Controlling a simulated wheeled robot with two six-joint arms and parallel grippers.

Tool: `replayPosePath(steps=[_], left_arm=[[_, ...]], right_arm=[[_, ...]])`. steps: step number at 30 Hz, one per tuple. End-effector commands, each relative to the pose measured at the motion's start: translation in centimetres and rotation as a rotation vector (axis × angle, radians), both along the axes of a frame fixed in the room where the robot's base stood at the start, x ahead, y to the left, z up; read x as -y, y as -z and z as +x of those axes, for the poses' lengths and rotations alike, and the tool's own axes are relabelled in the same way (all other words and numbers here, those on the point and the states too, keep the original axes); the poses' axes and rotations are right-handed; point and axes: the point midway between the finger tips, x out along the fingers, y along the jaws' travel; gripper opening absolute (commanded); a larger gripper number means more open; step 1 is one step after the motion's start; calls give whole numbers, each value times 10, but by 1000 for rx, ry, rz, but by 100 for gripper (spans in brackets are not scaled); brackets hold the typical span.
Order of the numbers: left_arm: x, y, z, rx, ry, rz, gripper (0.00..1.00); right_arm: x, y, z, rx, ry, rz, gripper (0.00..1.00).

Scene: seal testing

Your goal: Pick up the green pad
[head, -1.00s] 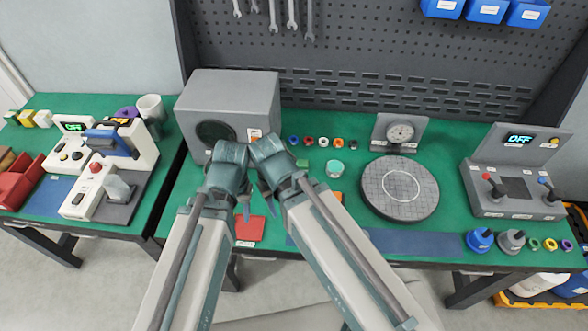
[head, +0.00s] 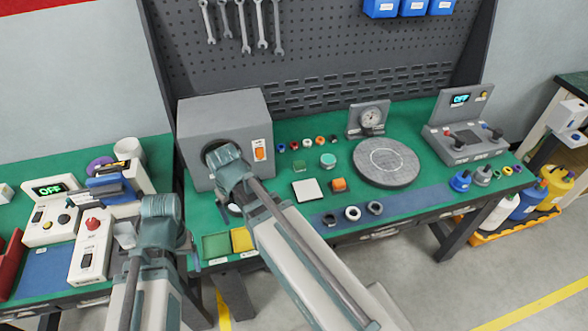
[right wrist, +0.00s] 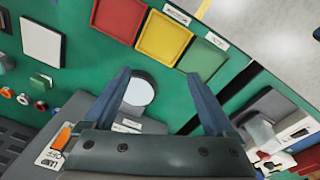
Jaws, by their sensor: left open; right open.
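A green square with a raised rim (head: 216,245) lies at the front left of the main table; it also shows in the right wrist view (right wrist: 203,60), upper right of my fingers and apart from them. A smaller green block (head: 299,167) sits near the table's middle; it shows at the left in the right wrist view (right wrist: 41,80). I cannot tell which is the green pad. My right gripper (right wrist: 158,75) is open and empty in front of the grey box; it also shows in the head view (head: 228,190).
A yellow square (head: 242,240) lies beside the green square. A grey box (head: 240,110) stands close behind my right gripper. Devices (head: 95,225) crowd the left table.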

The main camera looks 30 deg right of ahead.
Motion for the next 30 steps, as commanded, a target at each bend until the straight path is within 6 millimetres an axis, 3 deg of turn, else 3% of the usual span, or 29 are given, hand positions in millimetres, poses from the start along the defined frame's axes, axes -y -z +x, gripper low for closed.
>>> replayPosePath(steps=[1, 6, 12, 15, 20, 30], left_arm=[[0, 1, 0, 0, 0, 0, 74], [0, 3, 0, 0, 0, 0, 74], [0, 4, 0, 0, 0, 0, 74], [0, 4, 0, 0, 0, 0, 74], [0, 4, 0, 0, 0, 0, 74], [0, 19, 0, 0, 0, 0, 74]], right_arm=[[31, 0, 32, 35, 60, 14, 90], [132, -3, 94, 159, 207, 44, 90], [234, -9, 126, 270, 332, 46, 90], [265, -11, 132, 303, 368, 41, 90], [285, -13, 134, 324, 390, 38, 90], [287, 3, 138, 326, 390, 38, 90]])
